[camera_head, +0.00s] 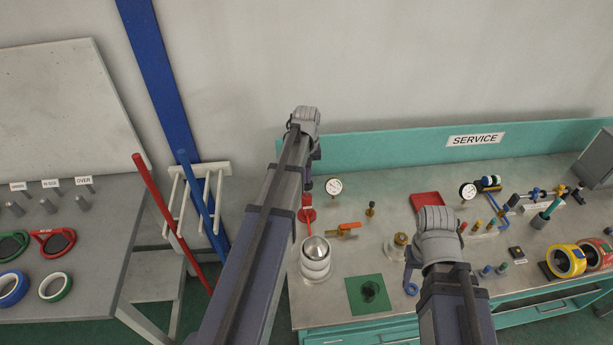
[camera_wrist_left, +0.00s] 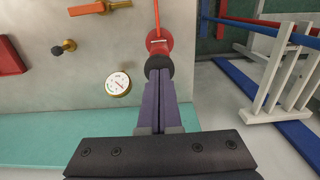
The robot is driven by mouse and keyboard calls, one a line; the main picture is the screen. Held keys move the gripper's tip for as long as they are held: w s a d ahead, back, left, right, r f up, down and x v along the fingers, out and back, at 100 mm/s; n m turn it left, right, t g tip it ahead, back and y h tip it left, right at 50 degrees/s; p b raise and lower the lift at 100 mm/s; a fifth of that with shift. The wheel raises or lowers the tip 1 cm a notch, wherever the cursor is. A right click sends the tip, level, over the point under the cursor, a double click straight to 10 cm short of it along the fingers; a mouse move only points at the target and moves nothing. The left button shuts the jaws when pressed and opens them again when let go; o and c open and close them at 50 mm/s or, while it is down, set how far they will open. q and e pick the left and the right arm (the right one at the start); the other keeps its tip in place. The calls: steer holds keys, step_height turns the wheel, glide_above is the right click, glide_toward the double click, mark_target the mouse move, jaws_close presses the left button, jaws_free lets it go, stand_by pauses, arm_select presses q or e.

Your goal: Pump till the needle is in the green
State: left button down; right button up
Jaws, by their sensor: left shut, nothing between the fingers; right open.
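A round white gauge with a brass rim (camera_head: 334,186) stands at the back left of the bench. It also shows in the left wrist view (camera_wrist_left: 118,84); its needle is too small to read. Beside it is a red pump (camera_head: 307,214), which in the left wrist view (camera_wrist_left: 158,42) has a black knob (camera_wrist_left: 158,66). My left gripper (camera_head: 309,183) is shut and empty, its fingertips (camera_wrist_left: 160,74) over the black knob; I cannot tell whether they touch. My right gripper (camera_head: 409,270) is open over the bench, right of the pump, its fingers mostly hidden.
An orange-handled valve (camera_head: 349,226), a steel dome (camera_head: 315,250) and a green pad (camera_head: 369,294) lie near the pump. A second gauge (camera_head: 467,191) and a red tray (camera_head: 426,201) are farther right. A white rack with poles (camera_head: 197,170) stands left of the bench.

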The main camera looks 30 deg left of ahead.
arm_select(q)
step_height(320, 180, down, 3)
steer(key=shift+f+b, duration=0.2)
steer(key=shift+b, duration=1.05)
steer(key=shift+s+d+r, duration=0.1)
steer(key=shift+s+r, duration=0.05)
steer(key=shift+s, duration=0.05)
arm_select(e)
step_height(320, 180, down, 3)
steer(key=shift+f, duration=0.1)
arm_select(q)
steer(key=shift+r, duration=0.1)
steer(key=shift+w+r+p, duration=0.1)
steer(key=shift+r+p, duration=0.3)
steer(key=shift+p, duration=0.35)
step_height(320, 180, up, 13)
steer(key=p, duration=1.3)
arm_select(e)
step_height(320, 180, up, 14)
arm_select(q)
steer(key=shift+w, duration=0.1)
